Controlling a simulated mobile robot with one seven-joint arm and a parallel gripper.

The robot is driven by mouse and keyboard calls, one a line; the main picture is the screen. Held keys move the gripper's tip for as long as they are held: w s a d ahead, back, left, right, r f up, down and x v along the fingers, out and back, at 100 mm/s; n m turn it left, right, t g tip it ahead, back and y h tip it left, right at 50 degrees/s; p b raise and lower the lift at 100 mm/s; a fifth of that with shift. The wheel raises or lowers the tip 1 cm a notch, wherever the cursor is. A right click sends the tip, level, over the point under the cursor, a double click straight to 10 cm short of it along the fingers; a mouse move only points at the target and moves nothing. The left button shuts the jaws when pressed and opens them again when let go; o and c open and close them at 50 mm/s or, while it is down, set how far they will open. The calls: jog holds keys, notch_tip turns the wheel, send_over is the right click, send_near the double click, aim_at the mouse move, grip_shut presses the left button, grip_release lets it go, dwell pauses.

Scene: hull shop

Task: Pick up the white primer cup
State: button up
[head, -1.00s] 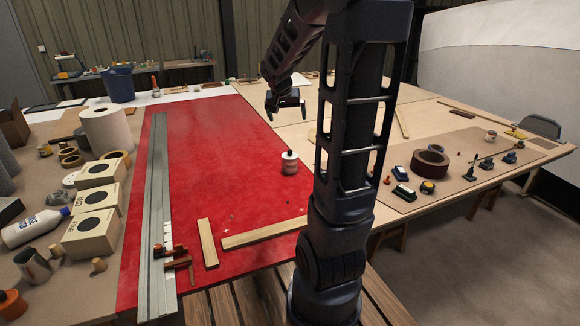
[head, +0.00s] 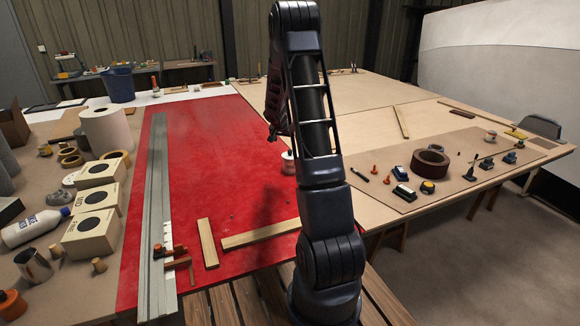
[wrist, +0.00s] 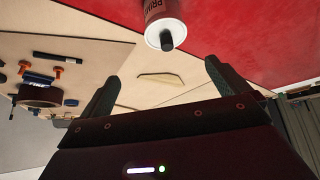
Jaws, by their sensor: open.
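The white primer cup (head: 287,168) stands upright on the red cloth-covered part of the table in the head view, its right side hidden behind my arm. In the wrist view the cup (wrist: 158,12) enters from the top edge, with a red-brown label with part of the word "PRIMER", a white top and a dark knob. My gripper (wrist: 161,76) is open and empty, with the cup beyond its fingertips and not between them. In the head view it is mostly hidden by my arm, above and left of the cup.
Two wooden strips (head: 262,234) lie on the red surface in front of the cup. A long metal rail (head: 158,200) lies to its left. Boxes and bottles crowd the far left. A brown board (head: 450,185) with tools and a dark tape roll (head: 430,163) lies right.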

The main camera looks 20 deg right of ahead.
send_near(289, 153)
jog(key=d+f, duration=0.1)
jog(key=f, duration=0.1)
jog(key=shift+w+x, duration=0.2)
jog(key=shift+x, duration=2.4)
jog(key=shift+w+x, duration=0.15)
jog(key=shift+x, duration=2.45)
jog(key=shift+a+r, duration=0.1)
jog(key=shift+c, duration=0.4)
jog(key=c, duration=1.1)
